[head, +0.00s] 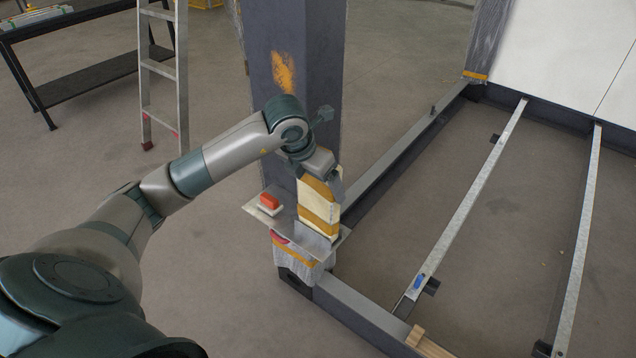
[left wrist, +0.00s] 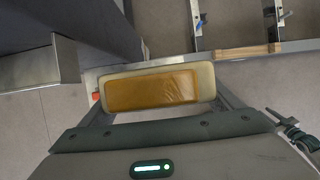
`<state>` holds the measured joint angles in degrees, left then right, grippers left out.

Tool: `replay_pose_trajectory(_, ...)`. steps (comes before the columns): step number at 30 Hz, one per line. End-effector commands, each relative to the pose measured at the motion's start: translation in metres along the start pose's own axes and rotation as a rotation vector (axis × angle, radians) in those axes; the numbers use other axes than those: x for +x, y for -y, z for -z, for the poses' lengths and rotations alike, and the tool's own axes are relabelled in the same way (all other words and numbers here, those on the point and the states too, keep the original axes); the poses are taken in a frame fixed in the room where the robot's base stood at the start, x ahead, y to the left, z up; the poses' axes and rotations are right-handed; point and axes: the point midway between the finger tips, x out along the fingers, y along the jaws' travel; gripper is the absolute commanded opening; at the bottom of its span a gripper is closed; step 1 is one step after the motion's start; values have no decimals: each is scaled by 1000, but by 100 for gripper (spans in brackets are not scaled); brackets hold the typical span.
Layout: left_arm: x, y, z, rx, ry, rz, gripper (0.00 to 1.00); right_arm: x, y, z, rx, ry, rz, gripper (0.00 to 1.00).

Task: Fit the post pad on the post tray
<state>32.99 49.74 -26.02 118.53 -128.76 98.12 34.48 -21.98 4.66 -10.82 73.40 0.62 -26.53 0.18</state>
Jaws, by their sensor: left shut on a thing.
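The post pad (head: 319,207) is a cream block with ochre bands, upright at the front right side of the dark post (head: 312,60). My left gripper (head: 322,172) is shut on its upper part. The post tray (head: 248,209) is a thin metal plate at the post's foot. The pad's lower end is at the tray's right part, behind a small raised metal lip; I cannot tell if it touches the tray. In the left wrist view the pad (left wrist: 158,88) shows end-on between the fingers. My right gripper is not in view.
A red-orange object (head: 269,202) sits on the tray's left part. Frame beams (head: 365,318) run from the post's foot, with thin metal crossbars (head: 470,205) to the right. A stepladder (head: 162,75) and a black bench (head: 90,75) stand at back left. Open floor lies between them and the post.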

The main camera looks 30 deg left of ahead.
Motion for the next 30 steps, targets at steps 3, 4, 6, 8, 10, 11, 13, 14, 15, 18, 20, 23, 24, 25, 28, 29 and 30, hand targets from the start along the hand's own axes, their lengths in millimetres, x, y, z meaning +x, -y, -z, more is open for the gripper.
replay_pose_trajectory(3,4,0,1,0,1,0,51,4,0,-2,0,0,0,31)
replay_pose_trajectory(4,4,0,2,0,1,0,51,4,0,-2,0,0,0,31)
replay_pose_trajectory(6,6,0,2,0,1,0,51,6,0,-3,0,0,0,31)
replay_pose_trajectory(8,7,0,3,0,1,0,51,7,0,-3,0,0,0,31)
replay_pose_trajectory(10,9,0,4,0,1,0,51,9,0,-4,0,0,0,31)
replay_pose_trajectory(11,9,0,3,0,1,0,88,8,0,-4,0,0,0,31)
replay_pose_trajectory(13,8,0,3,0,1,0,100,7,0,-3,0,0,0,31)
replay_pose_trajectory(14,8,0,3,0,1,0,100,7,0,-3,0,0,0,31)
replay_pose_trajectory(15,8,0,3,0,1,0,100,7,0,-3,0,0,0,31)
replay_pose_trajectory(18,8,0,3,0,0,0,100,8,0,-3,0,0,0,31)
replay_pose_trajectory(20,8,0,3,0,0,0,100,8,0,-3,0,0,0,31)
replay_pose_trajectory(23,6,0,3,0,1,0,100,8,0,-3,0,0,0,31)
replay_pose_trajectory(24,4,0,3,0,1,0,100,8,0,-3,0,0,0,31)
replay_pose_trajectory(25,3,0,3,0,1,0,100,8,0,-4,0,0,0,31)
replay_pose_trajectory(28,-6,-1,2,0,3,-1,100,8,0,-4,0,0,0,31)
replay_pose_trajectory(29,-9,-1,2,1,4,-1,100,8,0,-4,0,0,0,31)
replay_pose_trajectory(30,-14,0,2,1,4,-1,100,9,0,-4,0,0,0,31)
